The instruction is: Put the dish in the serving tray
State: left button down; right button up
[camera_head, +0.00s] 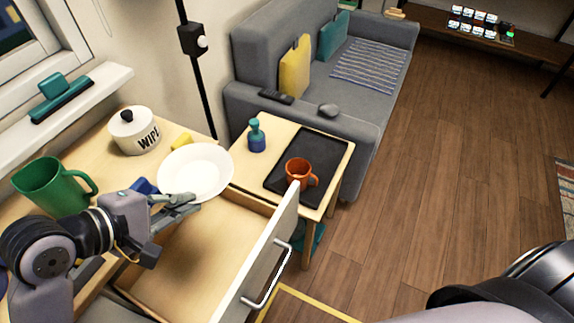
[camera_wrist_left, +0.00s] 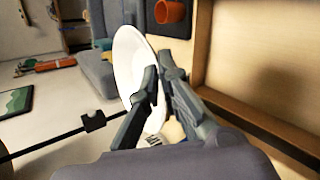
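The dish, a round white plate (camera_head: 188,165), is at the right end of the wooden counter, over the corner by the open drawer. My left gripper (camera_head: 190,198) is at its near rim. In the left wrist view the gripper (camera_wrist_left: 160,78) has one finger across the face of the dish (camera_wrist_left: 125,65) and the other behind its rim, closed on it. The serving tray, flat and black (camera_head: 330,150), lies on the small side table, with an orange mug (camera_head: 299,172) on its near part. My right gripper is out of view.
An open drawer (camera_head: 195,255) juts out below the dish, its front panel (camera_head: 262,262) standing near the side table (camera_head: 283,130). A blue-green bottle (camera_head: 256,137) stands left of the tray. A green mug (camera_head: 52,186), white pot (camera_head: 133,132) and yellow item (camera_head: 181,140) are on the counter.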

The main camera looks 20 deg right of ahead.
aim_at(315, 153)
jog(key=l+u, duration=0.2)
jog(key=u, duration=0.2)
jog(key=i+l+u, duration=0.1)
jog(key=u, duration=0.25)
jog(key=l+u, duration=0.2)
jog(key=l, duration=0.35)
jog(key=l+u, duration=0.25)
jog(key=l, duration=0.3)
jog(key=k+l+u, duration=0.2)
jog(key=l, duration=0.9)
jog(key=k+l, duration=0.15)
jog(key=l, duration=0.4)
jog(key=l+u, duration=0.1)
jog(key=l, duration=0.5)
jog(key=k+l, duration=0.15)
jog(key=l, duration=0.4)
jog(key=k+l, duration=0.1)
jog(key=l, duration=0.45)
